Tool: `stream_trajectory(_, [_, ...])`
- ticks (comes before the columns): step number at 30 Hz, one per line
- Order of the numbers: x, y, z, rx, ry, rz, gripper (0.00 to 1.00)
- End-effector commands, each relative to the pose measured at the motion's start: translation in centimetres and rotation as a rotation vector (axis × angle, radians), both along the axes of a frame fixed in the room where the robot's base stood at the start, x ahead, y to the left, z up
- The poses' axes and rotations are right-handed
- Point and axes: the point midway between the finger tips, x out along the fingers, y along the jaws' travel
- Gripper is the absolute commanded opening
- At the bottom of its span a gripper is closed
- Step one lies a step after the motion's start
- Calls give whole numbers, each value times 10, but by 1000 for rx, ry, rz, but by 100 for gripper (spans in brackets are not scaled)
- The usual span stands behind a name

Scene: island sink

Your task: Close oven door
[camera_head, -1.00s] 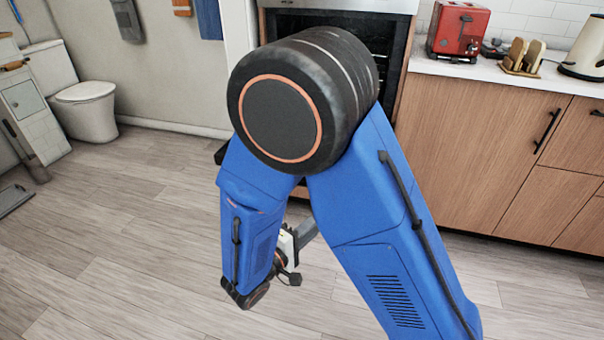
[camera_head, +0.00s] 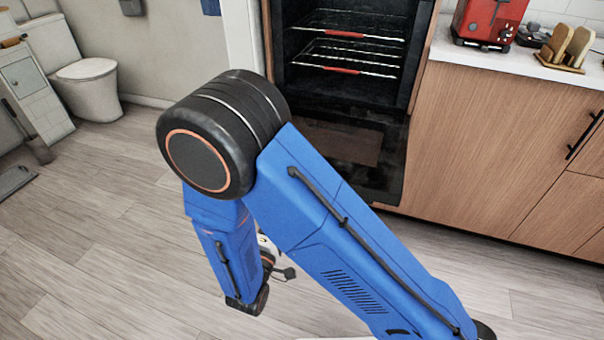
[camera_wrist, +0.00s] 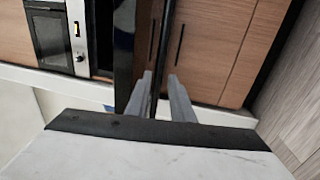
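The oven (camera_head: 345,55) stands open at the top middle of the head view, with its wire racks showing. Its dark door (camera_head: 345,150) hangs down and outward below the cavity, partly hidden by my blue arm. In the head view my gripper's fingers are hidden behind the arm. In the wrist view my gripper (camera_wrist: 160,77) has its two grey fingers apart. A dark upright strip shows between and beyond them; I cannot tell whether it is the door's edge or handle, or whether the fingers touch it.
Wooden cupboards (camera_head: 500,140) stand right of the oven, under a pale counter with a red toaster (camera_head: 487,20) and a wooden holder (camera_head: 567,45). A toilet (camera_head: 85,85) stands at the far left. The wooden floor (camera_head: 110,200) between is clear.

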Motion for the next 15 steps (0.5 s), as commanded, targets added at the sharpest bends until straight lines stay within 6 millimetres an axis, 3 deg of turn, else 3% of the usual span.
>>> stream_trajectory(15, [70,-26,12,1,1,-3,21])
